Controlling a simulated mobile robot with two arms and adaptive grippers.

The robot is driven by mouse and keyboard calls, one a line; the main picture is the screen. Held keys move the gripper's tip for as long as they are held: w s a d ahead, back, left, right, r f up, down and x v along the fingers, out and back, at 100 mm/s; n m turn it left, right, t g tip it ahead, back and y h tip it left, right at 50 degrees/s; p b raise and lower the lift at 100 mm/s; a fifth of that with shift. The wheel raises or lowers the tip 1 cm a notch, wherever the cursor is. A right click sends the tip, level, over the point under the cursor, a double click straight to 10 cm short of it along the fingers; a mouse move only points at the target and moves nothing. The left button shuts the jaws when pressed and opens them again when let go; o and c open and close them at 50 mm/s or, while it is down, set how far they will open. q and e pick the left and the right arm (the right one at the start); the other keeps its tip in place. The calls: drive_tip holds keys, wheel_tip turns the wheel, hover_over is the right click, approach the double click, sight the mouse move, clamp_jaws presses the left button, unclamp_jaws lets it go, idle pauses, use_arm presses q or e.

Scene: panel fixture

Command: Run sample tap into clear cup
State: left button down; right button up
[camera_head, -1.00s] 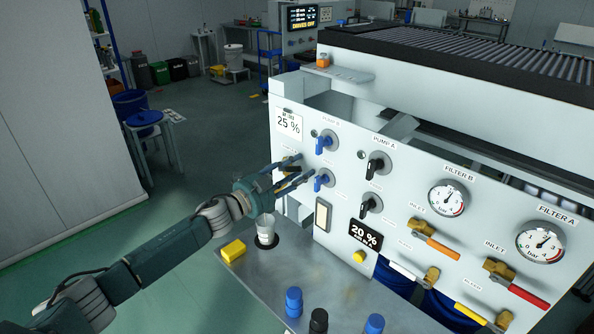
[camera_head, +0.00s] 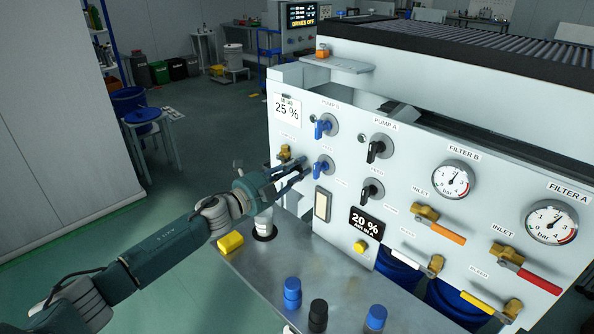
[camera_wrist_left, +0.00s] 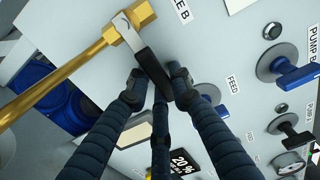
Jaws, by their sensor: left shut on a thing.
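The sample tap is a brass valve (camera_head: 285,153) on the left of the panel, with a long brass spout (camera_wrist_left: 50,85) in the left wrist view. Its lever has a grey metal arm and a black grip (camera_wrist_left: 151,68). My left gripper (camera_wrist_left: 160,90) is shut on the black grip, a finger on each side; the head view shows its fingers (camera_head: 298,172) at the panel, just below the brass body. The clear cup (camera_head: 264,222) stands in a dark round ring on the metal shelf, partly hidden by my wrist. Whether it holds liquid cannot be told. My right gripper is not seen.
A yellow block (camera_head: 231,242) lies left of the cup. Blue knobs (camera_head: 322,167) sit close right of my fingers. Several capped bottles, one with a black cap (camera_head: 318,311), stand at the shelf's front. The shelf (camera_head: 290,262) is bare between.

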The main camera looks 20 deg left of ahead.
use_arm(q)
drive_tip(key=shift+f, duration=0.1)
drive_tip(key=c, duration=1.5)
unclamp_jaws()
drive_tip(key=v, duration=1.2)
